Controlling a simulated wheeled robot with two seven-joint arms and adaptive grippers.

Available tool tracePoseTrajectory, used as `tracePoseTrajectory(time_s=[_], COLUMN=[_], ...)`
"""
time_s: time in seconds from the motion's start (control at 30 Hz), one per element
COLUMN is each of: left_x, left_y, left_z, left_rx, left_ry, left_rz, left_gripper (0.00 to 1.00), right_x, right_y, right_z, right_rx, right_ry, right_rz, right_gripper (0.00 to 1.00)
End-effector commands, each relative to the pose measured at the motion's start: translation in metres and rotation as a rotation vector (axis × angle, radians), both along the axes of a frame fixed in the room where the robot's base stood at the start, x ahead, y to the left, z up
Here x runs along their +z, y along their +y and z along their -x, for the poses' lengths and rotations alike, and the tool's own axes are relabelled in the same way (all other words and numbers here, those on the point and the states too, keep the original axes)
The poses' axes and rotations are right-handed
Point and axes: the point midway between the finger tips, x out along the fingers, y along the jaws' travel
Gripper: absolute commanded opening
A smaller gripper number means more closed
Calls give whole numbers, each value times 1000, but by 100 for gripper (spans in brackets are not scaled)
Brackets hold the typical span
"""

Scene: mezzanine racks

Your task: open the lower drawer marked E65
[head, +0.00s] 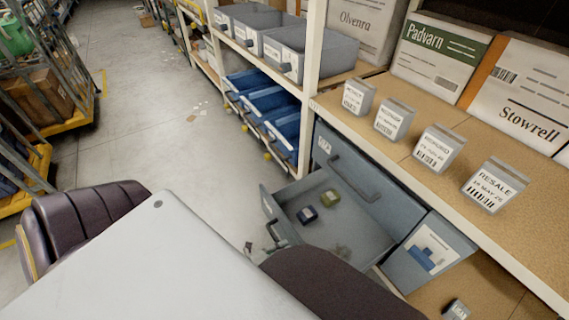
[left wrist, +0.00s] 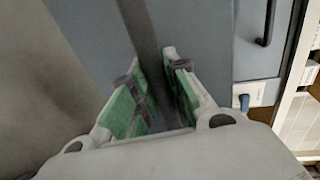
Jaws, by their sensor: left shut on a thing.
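The lower drawer (head: 345,235) of the blue-grey unit stands pulled out in the head view, its inside showing. A dark blue box (head: 307,215) and an olive-green box (head: 331,198) lie in it. Its dark handle (head: 273,232) is on the front panel; no E65 mark is readable. My left gripper (head: 262,249) is at this handle, mostly hidden by my arm. In the left wrist view, the green-padded fingers of my left gripper (left wrist: 158,95) are shut on the dark handle bar (left wrist: 148,40). My right gripper is not in view.
The upper drawer (head: 355,180) above is shut. Label holders, including one marked Resale (head: 494,186), stand on the shelf. Blue bins (head: 270,105) sit in the rack behind. Loaded carts (head: 40,75) stand at left; the aisle floor (head: 150,110) between is mostly clear.

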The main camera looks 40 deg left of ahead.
Motion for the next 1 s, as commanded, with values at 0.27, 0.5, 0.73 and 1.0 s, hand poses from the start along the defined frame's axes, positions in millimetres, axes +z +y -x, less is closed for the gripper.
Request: tracePoseTrajectory(time_s=[0.27, 0.5, 0.73, 1.0], left_x=[-1, -1, 0, 2], left_y=[-1, 0, 0, 5], left_z=[1, 0, 1, 15], left_rx=[-1, 0, 0, 0], left_ry=[3, 1, 1, 3], left_rz=[-1, 0, 0, -1], left_gripper=[32, 39, 39, 39], right_x=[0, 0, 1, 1], right_y=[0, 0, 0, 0], right_z=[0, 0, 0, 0], right_rx=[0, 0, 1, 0], right_ry=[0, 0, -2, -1], right_rz=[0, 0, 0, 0], right_gripper=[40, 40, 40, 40])
